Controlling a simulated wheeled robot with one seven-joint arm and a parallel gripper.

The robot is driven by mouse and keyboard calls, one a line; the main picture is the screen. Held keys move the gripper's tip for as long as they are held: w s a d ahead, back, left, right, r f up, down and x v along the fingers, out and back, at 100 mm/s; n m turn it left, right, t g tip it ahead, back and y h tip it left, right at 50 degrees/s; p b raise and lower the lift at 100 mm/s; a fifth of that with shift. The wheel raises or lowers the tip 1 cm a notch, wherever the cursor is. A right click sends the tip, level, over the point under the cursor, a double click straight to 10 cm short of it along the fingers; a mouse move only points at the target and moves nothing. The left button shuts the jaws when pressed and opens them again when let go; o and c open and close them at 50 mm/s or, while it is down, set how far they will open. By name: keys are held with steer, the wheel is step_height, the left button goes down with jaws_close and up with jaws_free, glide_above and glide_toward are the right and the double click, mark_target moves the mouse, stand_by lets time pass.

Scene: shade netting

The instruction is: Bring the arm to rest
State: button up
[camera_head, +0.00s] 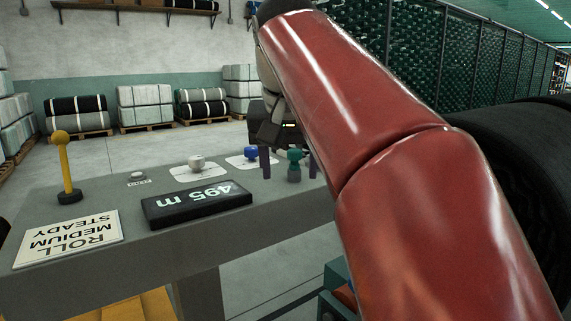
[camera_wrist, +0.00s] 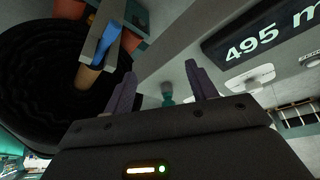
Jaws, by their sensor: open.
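My red arm crosses the right half of the head view, from the lower right up to the top middle. My gripper (camera_head: 289,170) is over the far right end of the grey console, with its two purple fingers spread apart. A teal knob (camera_head: 294,166) shows between the fingers, and no finger is seen touching it. In the wrist view my gripper (camera_wrist: 161,69) is also open, with the teal knob (camera_wrist: 167,94) seen in the gap. How far the fingers are from the knob is hard to tell.
The console (camera_head: 110,199) carries a yellow lever (camera_head: 64,165), a white knob (camera_head: 197,162), a blue knob (camera_head: 251,153) and a display (camera_head: 198,203) reading 495 m. A large black roll (camera_head: 520,165) stands right of my arm. Wrapped rolls on pallets line the back wall.

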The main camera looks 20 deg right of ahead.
steer(key=s+a+f+n, duration=0.1)
steer(key=s+f, duration=0.3)
steer(key=f, duration=0.5)
steer(key=s+a+f+n+t+y, duration=0.1)
steer(key=s+f, duration=0.4)
steer(key=f, duration=0.5)
steer(key=s+a+f+n+y, duration=0.1)
steer(key=s+a+f+n, duration=0.1)
steer(key=f, duration=0.7)
steer(key=shift+s+a+f+n+t, duration=0.2)
steer(key=shift+s+a+n+t, duration=0.15)
steer(key=shift+s+a, duration=0.7)
steer(key=shift+s+d, duration=0.1)
steer(key=shift+d, duration=0.05)
